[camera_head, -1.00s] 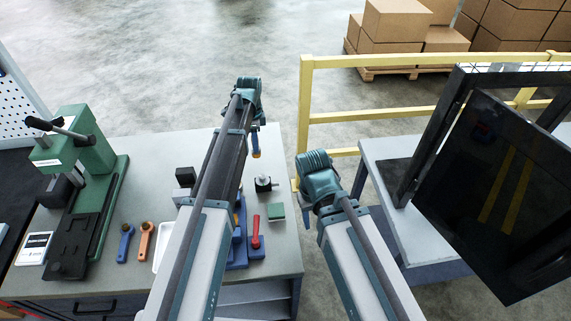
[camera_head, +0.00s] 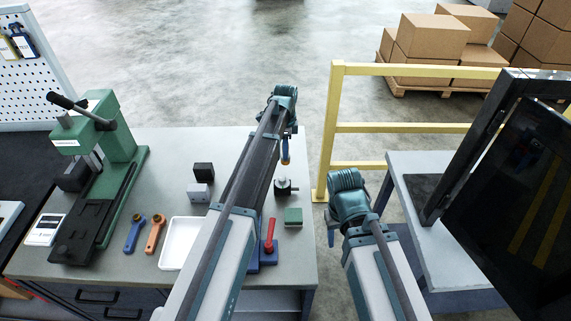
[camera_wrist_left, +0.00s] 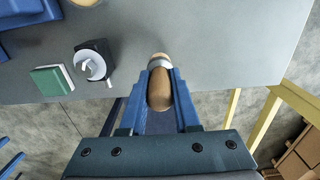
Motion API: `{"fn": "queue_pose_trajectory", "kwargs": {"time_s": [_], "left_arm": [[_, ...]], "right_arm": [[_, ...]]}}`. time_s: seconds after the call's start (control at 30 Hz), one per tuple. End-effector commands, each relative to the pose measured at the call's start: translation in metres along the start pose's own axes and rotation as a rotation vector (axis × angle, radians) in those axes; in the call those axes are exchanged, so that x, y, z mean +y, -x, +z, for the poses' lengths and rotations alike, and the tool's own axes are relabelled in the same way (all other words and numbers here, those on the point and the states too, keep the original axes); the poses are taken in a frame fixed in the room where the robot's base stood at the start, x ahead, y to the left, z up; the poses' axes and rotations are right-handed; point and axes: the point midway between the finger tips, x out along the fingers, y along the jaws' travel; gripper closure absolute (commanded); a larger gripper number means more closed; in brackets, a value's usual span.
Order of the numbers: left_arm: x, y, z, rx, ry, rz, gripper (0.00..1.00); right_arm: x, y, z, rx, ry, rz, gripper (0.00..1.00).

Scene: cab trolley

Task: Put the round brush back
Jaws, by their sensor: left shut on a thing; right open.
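The round brush (camera_wrist_left: 160,88) has a brown wooden handle and a pale metal collar in the left wrist view. My left gripper (camera_wrist_left: 160,74) is shut on its handle. Its bristles cannot be made out. In the head view, the brush (camera_head: 285,159) hangs below my left gripper (camera_head: 285,146), near the bench's far right part, just beyond a small black pot with a light top (camera_head: 285,187). My right gripper (camera_head: 331,236) is open, right of the bench, and partly hidden by its own wrist. A blue stand (camera_head: 266,257) is partly hidden behind my left arm.
A red-handled tool (camera_head: 269,235) stands at the blue stand. A green block (camera_head: 293,217), dark and grey blocks, a white tray (camera_head: 181,243), two wrenches and a green press (camera_head: 115,150) share the bench (camera_head: 160,190). A yellow rail (camera_head: 400,127) and dark screen (camera_head: 515,200) are right.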

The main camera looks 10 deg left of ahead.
Motion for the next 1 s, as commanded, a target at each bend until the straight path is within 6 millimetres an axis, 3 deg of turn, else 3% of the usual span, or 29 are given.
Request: {"fn": "queue_pose_trajectory", "kwargs": {"time_s": [0.23, 0.5, 0.97, 1.0], "left_arm": [[0.000, -0.007, 0.000, 0.000, 0.000, 0.000, 1.00], [0.000, -0.039, 0.000, 0.000, 0.000, 0.000, 1.00], [0.000, -0.043, 0.000, 0.000, 0.000, 0.000, 1.00], [0.000, -0.041, 0.000, 0.000, 0.000, 0.000, 0.62]], "right_arm": [[-0.001, -0.007, 0.000, 0.000, -0.001, 0.000, 0.50], [-0.004, -0.039, -0.002, 0.000, -0.001, 0.000, 0.50], [-0.004, -0.043, -0.003, 0.000, -0.001, 0.000, 0.50], [-0.004, -0.041, -0.002, 0.000, -0.001, 0.000, 0.50]]}}
